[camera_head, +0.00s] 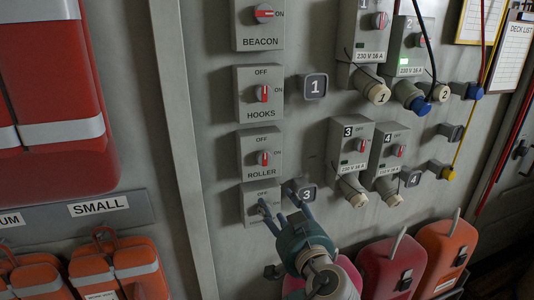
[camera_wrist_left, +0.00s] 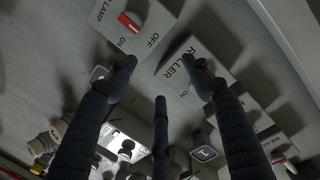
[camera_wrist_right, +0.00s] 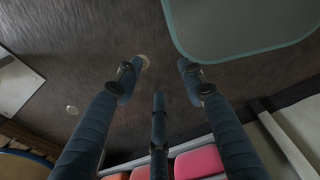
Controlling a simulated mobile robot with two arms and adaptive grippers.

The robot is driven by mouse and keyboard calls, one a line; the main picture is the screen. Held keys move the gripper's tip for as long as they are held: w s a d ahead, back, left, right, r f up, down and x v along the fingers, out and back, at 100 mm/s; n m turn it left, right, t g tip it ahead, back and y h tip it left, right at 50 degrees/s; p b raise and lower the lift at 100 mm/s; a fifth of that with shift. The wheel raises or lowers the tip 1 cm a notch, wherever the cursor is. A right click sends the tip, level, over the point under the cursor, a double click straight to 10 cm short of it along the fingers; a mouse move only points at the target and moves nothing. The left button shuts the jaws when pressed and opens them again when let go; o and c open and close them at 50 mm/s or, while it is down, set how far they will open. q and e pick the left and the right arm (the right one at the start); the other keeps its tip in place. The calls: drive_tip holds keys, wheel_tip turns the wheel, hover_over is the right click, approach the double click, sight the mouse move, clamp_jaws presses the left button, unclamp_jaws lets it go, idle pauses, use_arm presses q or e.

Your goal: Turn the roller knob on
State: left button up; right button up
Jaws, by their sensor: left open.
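The roller switch box (camera_head: 246,150) is a grey box on the wall. Its red roller knob (camera_head: 262,158) has its white mark upright, toward OFF; ON is at its right. My left gripper (camera_head: 282,202) is open, its fingers just below the roller box, in front of the lamp box. In the left wrist view the roller box (camera_wrist_left: 180,75) lies behind the right-hand finger, which hides its knob. The lamp knob (camera_wrist_left: 130,22) shows near the left-hand fingertip. I cannot tell whether a finger touches the wall. My right gripper (camera_wrist_right: 158,78) is open and empty, away from the switches.
The hooks box (camera_head: 246,108) and beacon box (camera_head: 240,35) are above the roller box. Numbered sockets (camera_head: 347,145) and grey tag plates (camera_head: 312,86) stick out at right. Red cases (camera_head: 55,75) hang at left; coloured containers (camera_head: 390,265) stand below right.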

use_arm(q)
drive_tip(key=n+t+y, duration=0.1)
drive_tip(key=n, duration=0.1)
approach(265, 162)
drive_tip(key=p+x, duration=0.3)
drive_tip(key=x, duration=0.1)
drive_tip(key=p+x, duration=0.2)
drive_tip(key=x, duration=0.1)
drive_tip(key=shift+w+a+r+p, duration=0.15)
drive_tip(key=shift+w+r+p, duration=0.15)
drive_tip(key=shift+p, duration=0.1)
drive_tip(key=shift+w+a+f, duration=0.1)
drive_tip(key=shift+w+f, duration=0.1)
drive_tip(key=shift+w, duration=0.25)
use_arm(e)
wheel_tip(265, 162, up, 6)
drive_tip(key=a, duration=0.1)
drive_tip(key=shift+w+r, duration=0.15)
drive_tip(key=shift+r, duration=0.05)
use_arm(q)
drive_tip(key=shift+f, duration=0.1)
drive_tip(key=c, duration=1.1)
